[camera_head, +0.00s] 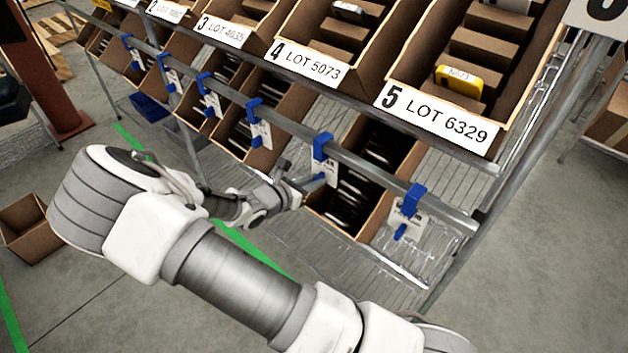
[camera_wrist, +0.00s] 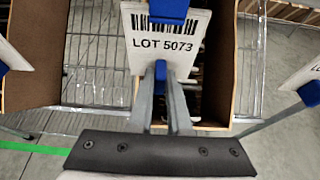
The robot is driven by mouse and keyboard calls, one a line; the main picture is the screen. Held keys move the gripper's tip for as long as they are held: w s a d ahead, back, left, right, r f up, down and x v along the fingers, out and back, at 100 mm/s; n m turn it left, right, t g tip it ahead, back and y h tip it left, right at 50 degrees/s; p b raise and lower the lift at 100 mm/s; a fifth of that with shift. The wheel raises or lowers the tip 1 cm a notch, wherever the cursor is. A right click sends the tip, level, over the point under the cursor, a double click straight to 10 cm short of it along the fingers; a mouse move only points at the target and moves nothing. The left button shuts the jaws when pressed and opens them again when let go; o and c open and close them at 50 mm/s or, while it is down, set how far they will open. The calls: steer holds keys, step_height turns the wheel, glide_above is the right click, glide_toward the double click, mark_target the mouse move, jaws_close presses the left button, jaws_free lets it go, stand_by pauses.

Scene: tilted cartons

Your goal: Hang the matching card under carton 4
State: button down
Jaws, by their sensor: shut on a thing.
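Carton 4 (camera_head: 352,88) is a tilted brown carton on the upper shelf, with a white label reading "4 LOT 5073". A white card (camera_wrist: 143,22) with a barcode and "LOT 5073" fills the top middle of the wrist view. Its top is at a blue clip (camera_wrist: 168,9), and a blue tab (camera_wrist: 160,70) sits at its lower edge. My gripper (camera_wrist: 163,92) is shut on that tab. In the head view my gripper (camera_head: 318,181) is at a card hanging by a blue clip (camera_head: 321,146) on the rail below carton 4, largely hidden there.
Other blue clips with cards hang along the rail (camera_head: 366,172), including one below carton 5 (camera_head: 413,203). Lower cartons with dark contents stand behind the rail. In the wrist view, cards flank my gripper at left and right. Open floor lies in front.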

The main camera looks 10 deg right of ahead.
stand_by(0.3)
steer(key=c, duration=0.8)
jaws_free()
steer(key=shift+a, duration=0.1)
steer(key=p+v, duration=0.2)
steer(key=v, duration=1.5)
steer(key=s+d+r+m+y+p, duration=0.1)
steer(key=s+d+r+m+y, duration=0.2)
steer(key=s+r+m, duration=0.3)
steer(key=s+d+r+m+g+y+p, duration=0.1)
steer(key=s+d+r+m+y, duration=0.3)
steer(key=r+m, duration=0.6)
steer(key=s+d+r+m+g+y+p, duration=0.1)
steer(key=s+d+r+m+y, duration=0.3)
steer(key=r+m, duration=0.5)
steer(key=shift+s+d+r+p, duration=0.1)
steer(key=shift+s+d+r, duration=0.2)
steer(key=shift+s, duration=0.3)
steer(key=shift+s+d+r+p, duration=0.15)
steer(key=shift+s+d+r, duration=0.2)
steer(key=shift+s, duration=0.3)
steer(key=shift+s+d+r+p, duration=0.1)
steer(key=shift+s+d+r, duration=0.2)
steer(key=shift+s, duration=0.3)
